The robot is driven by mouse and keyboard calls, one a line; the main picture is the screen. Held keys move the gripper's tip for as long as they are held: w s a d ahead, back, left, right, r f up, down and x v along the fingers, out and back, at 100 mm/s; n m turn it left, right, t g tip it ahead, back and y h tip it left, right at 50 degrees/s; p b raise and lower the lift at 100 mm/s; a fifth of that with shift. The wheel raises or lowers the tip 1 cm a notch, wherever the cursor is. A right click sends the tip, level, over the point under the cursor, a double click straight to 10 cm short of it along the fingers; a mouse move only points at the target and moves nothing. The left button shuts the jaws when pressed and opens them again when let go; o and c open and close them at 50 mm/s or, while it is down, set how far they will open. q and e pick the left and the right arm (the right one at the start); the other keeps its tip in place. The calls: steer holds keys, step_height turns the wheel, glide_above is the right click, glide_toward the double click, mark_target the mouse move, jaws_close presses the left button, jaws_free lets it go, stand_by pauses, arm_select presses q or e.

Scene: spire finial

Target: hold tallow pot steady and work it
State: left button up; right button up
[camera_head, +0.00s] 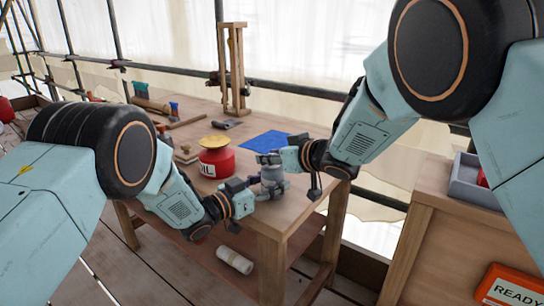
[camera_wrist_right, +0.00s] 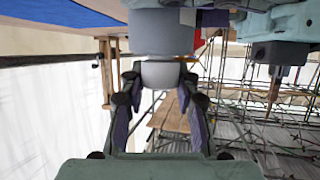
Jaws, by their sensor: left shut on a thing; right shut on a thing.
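The tallow pot (camera_head: 272,180) is a small grey vessel near the right front corner of the wooden workbench. My left gripper (camera_head: 256,188) is shut on its body from the left. My right gripper (camera_head: 270,160) is shut on its top from the upper right. In the right wrist view the grey pot (camera_wrist_right: 162,38) fills the upper middle, and a paler rounded part (camera_wrist_right: 160,74) of it sits between the right fingers (camera_wrist_right: 160,98). The grippers hide much of the pot, and I cannot tell whether its base touches the bench.
On the workbench (camera_head: 265,210) stand a red tin (camera_head: 216,162) with a yellow top, a blue mat (camera_head: 263,141) and a wooden frame (camera_head: 235,75). Tools lie at the back left. A white roll (camera_head: 234,260) lies below. A cabinet with a grey tray (camera_head: 468,185) stands right.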

jaws_close()
steer(key=shift+y, duration=0.3)
steer(key=n+g+y, duration=0.3)
steer(key=n+g, duration=0.1)
steer(key=n, duration=0.1)
steer(key=shift+g, duration=0.4)
steer(key=shift+a+r+n+g+y, duration=0.1)
steer(key=shift+n+g+y, duration=0.4)
steer(key=shift+n+g, duration=0.45)
steer(key=shift+w+a+n+g, duration=0.1)
steer(key=shift+w+n+g, duration=0.05)
steer(key=shift+n+g, duration=0.85)
steer(key=shift+s+n+g+y, duration=0.2)
steer(key=shift+n+g+y, duration=0.15)
steer(key=shift+g, duration=0.1)
steer(key=o, duration=1)
jaws_free()
steer(key=shift+d, duration=0.2)
steer(key=shift+c, duration=0.2)
